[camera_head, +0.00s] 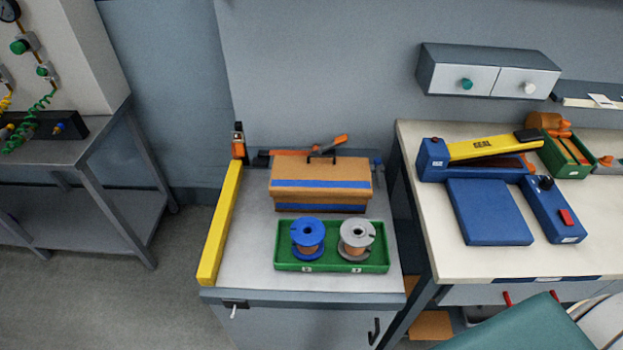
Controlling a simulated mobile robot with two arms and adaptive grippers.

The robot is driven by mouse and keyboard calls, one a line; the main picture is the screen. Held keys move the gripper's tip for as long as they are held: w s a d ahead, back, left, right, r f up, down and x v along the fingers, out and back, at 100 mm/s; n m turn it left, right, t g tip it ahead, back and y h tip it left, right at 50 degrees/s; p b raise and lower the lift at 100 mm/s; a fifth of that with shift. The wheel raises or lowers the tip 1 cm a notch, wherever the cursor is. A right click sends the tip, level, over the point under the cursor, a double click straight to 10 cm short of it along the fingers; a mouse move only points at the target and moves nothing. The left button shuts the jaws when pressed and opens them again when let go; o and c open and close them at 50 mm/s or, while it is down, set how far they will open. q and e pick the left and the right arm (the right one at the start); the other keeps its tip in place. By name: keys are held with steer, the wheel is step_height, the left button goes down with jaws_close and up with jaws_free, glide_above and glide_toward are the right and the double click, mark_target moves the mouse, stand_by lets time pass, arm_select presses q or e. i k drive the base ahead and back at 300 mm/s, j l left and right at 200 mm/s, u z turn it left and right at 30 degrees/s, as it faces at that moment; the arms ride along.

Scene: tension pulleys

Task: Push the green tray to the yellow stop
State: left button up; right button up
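The green tray (331,266) sits on the grey cabinet top near its front edge. It holds a blue spool (307,234) and a grey spool (356,235), both wound with copper-coloured wire and standing side by side. The yellow stop (219,226) is a long bar along the left edge of the cabinet top. A bare gap lies between the bar and the tray's left side. Neither of my grippers shows in this view.
An orange-brown box (319,181) with blue bands and a black handle stands right behind the tray. A white-topped bench (447,264) with a blue and yellow sealer (490,211) is on the right. A teal rounded surface (520,328) shows at the bottom right.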

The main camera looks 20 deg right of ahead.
mark_target(379, 262)
steer(key=z, duration=0.75)
steer(key=k+l, duration=0.05)
steer(key=l, duration=0.05)
